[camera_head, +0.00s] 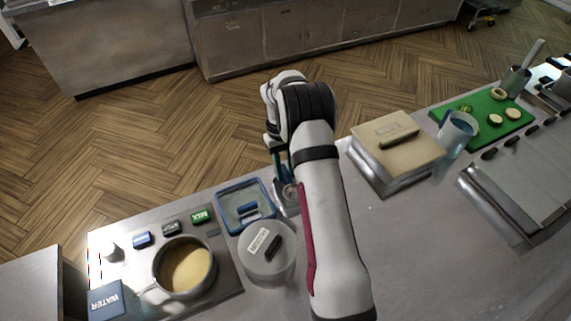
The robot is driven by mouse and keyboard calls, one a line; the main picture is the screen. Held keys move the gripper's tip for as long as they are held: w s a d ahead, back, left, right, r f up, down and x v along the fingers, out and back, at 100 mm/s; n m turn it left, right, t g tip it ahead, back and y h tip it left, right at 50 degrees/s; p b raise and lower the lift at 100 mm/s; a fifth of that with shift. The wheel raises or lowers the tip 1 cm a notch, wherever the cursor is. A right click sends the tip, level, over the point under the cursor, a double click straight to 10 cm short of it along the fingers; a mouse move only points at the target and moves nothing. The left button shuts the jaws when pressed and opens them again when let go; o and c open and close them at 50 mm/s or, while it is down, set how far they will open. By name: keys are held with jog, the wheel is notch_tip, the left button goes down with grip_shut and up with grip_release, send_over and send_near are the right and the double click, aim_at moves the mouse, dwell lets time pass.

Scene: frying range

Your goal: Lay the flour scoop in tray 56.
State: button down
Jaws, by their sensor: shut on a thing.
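My gripper (281,170) points down just right of a blue-rimmed tray, partly hidden behind my own arm. It is shut on a shiny grey thing that looks like the flour scoop (289,197), mostly hidden by my arm and the fingers. The blue-rimmed tray (225,192) lies on the counter left of the gripper, with a blue piece (247,209) inside it. I cannot read the number 56 on any tray.
A lidded round metal pot (281,268) stands in front of the blue-rimmed tray. A pan of yellowish contents (187,267) and small labelled blocks are at left. A tan-lidded metal container (403,151), a pitcher (457,132) and a green board (478,109) are at right.

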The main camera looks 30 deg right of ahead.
jog(key=shift+f, duration=0.1)
jog(key=c, duration=0.6)
grip_release()
jog(key=v, duration=1.6)
jog(key=s+a+r+m, duration=0.1)
jog(key=s+a+r, duration=0.6)
jog(key=s+r, duration=0.1)
jog(key=s+a+f+m, duration=0.1)
jog(key=s+a, duration=0.2)
jog(key=s, duration=0.5)
jog(key=s+a+f+m+t+y, duration=0.1)
jog(key=s+a+f, duration=0.1)
jog(key=s, duration=0.7)
jog(key=s+a+f+m+t, duration=0.1)
jog(key=s+a, duration=0.3)
jog(key=s, duration=0.5)
jog(key=shift+s+a+f+m+y, duration=0.3)
jog(key=shift+a+f+m, duration=0.1)
jog(key=shift+m, duration=0.1)
